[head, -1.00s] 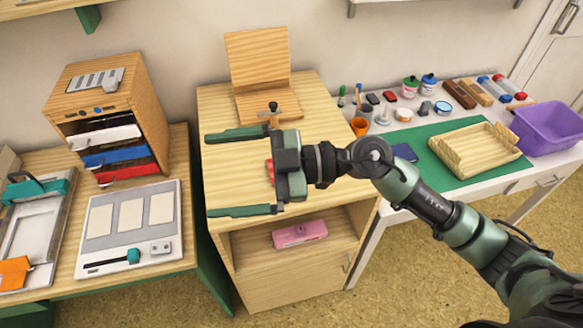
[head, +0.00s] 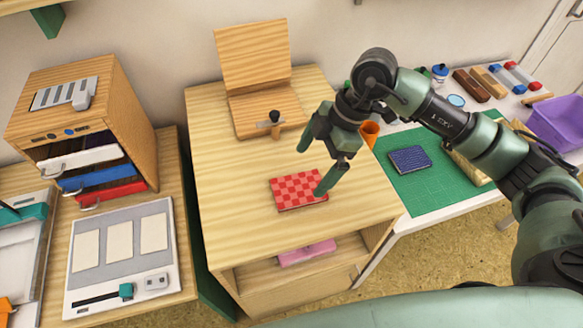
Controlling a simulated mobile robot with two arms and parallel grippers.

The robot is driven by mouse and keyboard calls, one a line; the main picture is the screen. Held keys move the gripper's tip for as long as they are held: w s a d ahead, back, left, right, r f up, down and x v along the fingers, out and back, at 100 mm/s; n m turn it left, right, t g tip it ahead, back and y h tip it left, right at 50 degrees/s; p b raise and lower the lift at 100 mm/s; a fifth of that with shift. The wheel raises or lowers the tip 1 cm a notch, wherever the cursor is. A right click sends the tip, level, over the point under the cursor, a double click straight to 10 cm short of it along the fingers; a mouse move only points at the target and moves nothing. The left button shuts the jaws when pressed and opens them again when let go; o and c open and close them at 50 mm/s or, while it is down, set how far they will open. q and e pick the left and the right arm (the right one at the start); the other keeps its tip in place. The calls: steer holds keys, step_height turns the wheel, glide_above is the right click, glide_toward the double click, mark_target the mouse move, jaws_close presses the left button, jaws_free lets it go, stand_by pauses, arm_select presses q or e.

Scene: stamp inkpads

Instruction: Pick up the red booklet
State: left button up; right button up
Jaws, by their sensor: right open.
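The red booklet (head: 297,190) has a checkered cover and lies flat on top of the wooden cabinet (head: 220,170), near its front edge. My right gripper (head: 310,172) is open and points down over the cabinet top. One fingertip is at the booklet's right end and overlaps it in the picture; the other is above and behind the booklet. I cannot tell whether the finger touches it. The gripper holds nothing. My left gripper is not in view.
A wooden stand (head: 262,112) with a dark knob stands behind the booklet. A pink object (head: 306,252) lies on the shelf below. A blue booklet (head: 409,159) lies on the green mat (head: 425,185) to the right. An orange cup (head: 369,133) is close behind my right gripper.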

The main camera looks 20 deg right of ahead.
mark_target(300, 188)
steer(key=shift+w+d+f, duration=0.1)
steer(key=shift+w, duration=0.25)
steer(key=shift+f, duration=0.25)
steer(key=p+x, duration=0.1)
steer(key=x, duration=0.1)
steer(key=p+x, duration=0.1)
steer(key=shift+s+f, duration=0.4)
steer(key=shift+w+p+x, duration=0.25)
steer(key=shift+p+x, duration=0.05)
steer(key=shift+x, duration=0.95)
steer(key=shift+f, duration=0.35)
steer(key=c, duration=1.2)
steer(key=shift+c, duration=1.4)
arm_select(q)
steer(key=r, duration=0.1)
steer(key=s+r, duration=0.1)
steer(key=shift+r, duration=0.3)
